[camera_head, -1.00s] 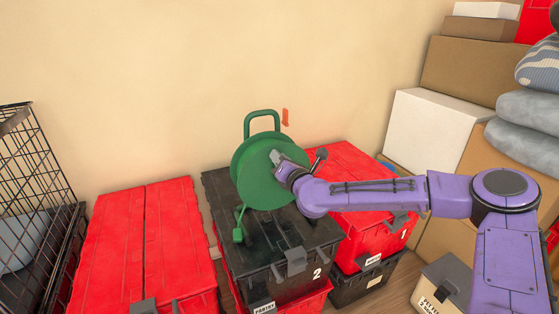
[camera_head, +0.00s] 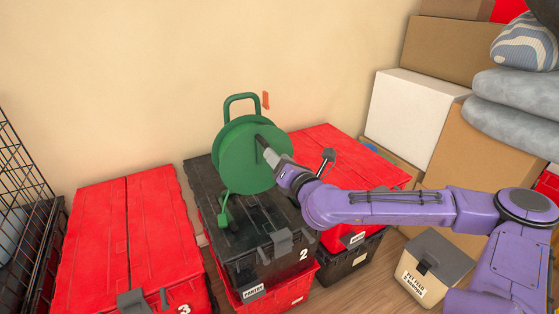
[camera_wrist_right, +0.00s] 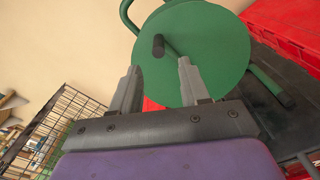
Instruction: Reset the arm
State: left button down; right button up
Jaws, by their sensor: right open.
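My right arm, purple, reaches in from the right in the head view. Its gripper (camera_head: 268,152) is in front of the green cable reel (camera_head: 238,160). In the right wrist view the two grey fingers of this gripper (camera_wrist_right: 158,88) stand apart, with the reel's green disc (camera_wrist_right: 215,50) and its dark crank knob (camera_wrist_right: 158,45) beyond them. I see nothing held between the fingers. The reel stands upright on the black tote marked 2 (camera_head: 240,262). My left gripper is not in view.
A red tote marked 3 (camera_head: 105,235) stands left of the black tote, and another red tote (camera_head: 340,150) stands to its right. A black wire cage (camera_head: 25,190) is at the far left. Cardboard boxes (camera_head: 455,50) and a pale lidded box (camera_head: 425,275) stand at the right.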

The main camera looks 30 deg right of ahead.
jog(key=shift+s, duration=0.2)
dwell(0.4)
jog(key=s+a+f+n+g+y+p, duration=0.1)
jog(key=s+a+f+n+g, duration=0.3)
jog(key=f+n, duration=0.65)
jog(key=s+a+f+n+g+p, duration=0.1)
jog(key=s+a+f+n+g, duration=0.25)
jog(key=f+n, duration=0.75)
jog(key=s+d+f+n+g+h+p, duration=0.1)
jog(key=s+f+n, duration=0.3)
jog(key=s, duration=0.4)
jog(key=s+d+f+n+g+h+p, duration=0.1)
jog(key=s+f+n+g, duration=0.3)
jog(key=s, duration=0.5)
jog(key=s+d+f+n+g+p, duration=0.2)
jog(key=s+d+f+n, duration=0.1)
jog(key=s+n, duration=0.4)
jog(key=shift+s+f+h, duration=0.4)
jog(key=shift+s+f, duration=0.2)
jog(key=shift+s, duration=0.4)
